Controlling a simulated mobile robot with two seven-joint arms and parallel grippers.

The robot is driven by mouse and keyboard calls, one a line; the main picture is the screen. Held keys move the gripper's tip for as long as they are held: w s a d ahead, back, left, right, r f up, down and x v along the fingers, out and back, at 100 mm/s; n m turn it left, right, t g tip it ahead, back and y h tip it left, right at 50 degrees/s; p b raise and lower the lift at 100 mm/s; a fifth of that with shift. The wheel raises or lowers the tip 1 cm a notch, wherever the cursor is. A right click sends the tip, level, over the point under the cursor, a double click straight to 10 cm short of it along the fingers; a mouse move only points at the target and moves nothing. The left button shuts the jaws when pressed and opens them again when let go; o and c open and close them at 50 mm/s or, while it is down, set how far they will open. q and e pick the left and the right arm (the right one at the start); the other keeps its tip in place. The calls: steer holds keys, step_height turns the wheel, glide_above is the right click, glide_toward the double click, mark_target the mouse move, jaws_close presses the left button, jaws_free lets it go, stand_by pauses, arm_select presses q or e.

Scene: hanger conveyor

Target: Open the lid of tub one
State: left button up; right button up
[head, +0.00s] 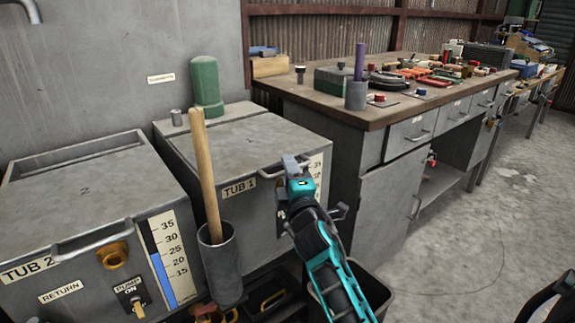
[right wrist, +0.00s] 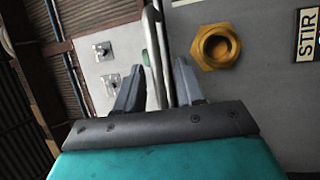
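Tub one (head: 262,213) is the grey box labelled "TUB 1" in the middle of the head view. Its flat grey lid (head: 250,142) lies level and looks closed. My right gripper (head: 290,163) is at the front right edge of this lid, its arm coming from below. In the right wrist view, the fingers (right wrist: 157,88) are spread apart, with a thin metal handle bar (right wrist: 153,40) between them. A gap shows beside the bar, and whether a finger touches it is unclear. A brass fitting (right wrist: 216,46) is on the tub front.
Tub two (head: 80,262) stands left of tub one. A holder (head: 221,264) with a wooden-handled tool (head: 204,170) is in front between them. A green cylinder (head: 206,82) stands behind the lid. A workbench (head: 385,118) with tools is close on the right; open floor (head: 490,225) lies beyond.

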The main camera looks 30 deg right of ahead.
steer(key=shift+w, duration=0.25)
steer(key=shift+r, duration=0.1)
steer(key=shift+c, duration=0.5)
jaws_close()
